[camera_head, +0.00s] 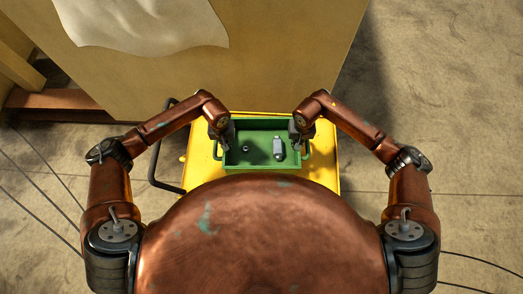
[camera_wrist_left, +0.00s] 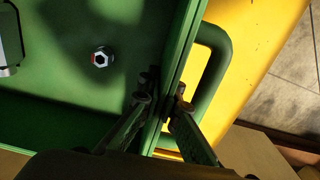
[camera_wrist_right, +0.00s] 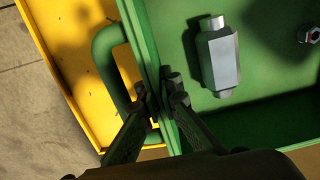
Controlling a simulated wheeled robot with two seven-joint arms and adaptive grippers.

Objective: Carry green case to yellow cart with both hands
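The green case (camera_head: 262,166) is an open box over the yellow cart (camera_head: 322,170) in the head view. It holds a grey metal fitting (camera_wrist_right: 218,58) and a hex nut (camera_wrist_left: 100,57). My left gripper (camera_wrist_left: 165,92) has its fingers on both sides of the case's left wall, beside the green handle. My right gripper (camera_wrist_right: 163,90) straddles the right wall in the same way. Both look closed on the walls. I cannot tell whether the case rests on the cart or hangs just above it.
The cart's black handle (camera_head: 154,165) stands out on its left. A large tan block (camera_head: 270,60) with a pale sheet (camera_head: 145,22) on top is just beyond the cart. Concrete floor (camera_head: 440,110) is clear at right. Thin cables (camera_head: 40,185) cross the floor at left.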

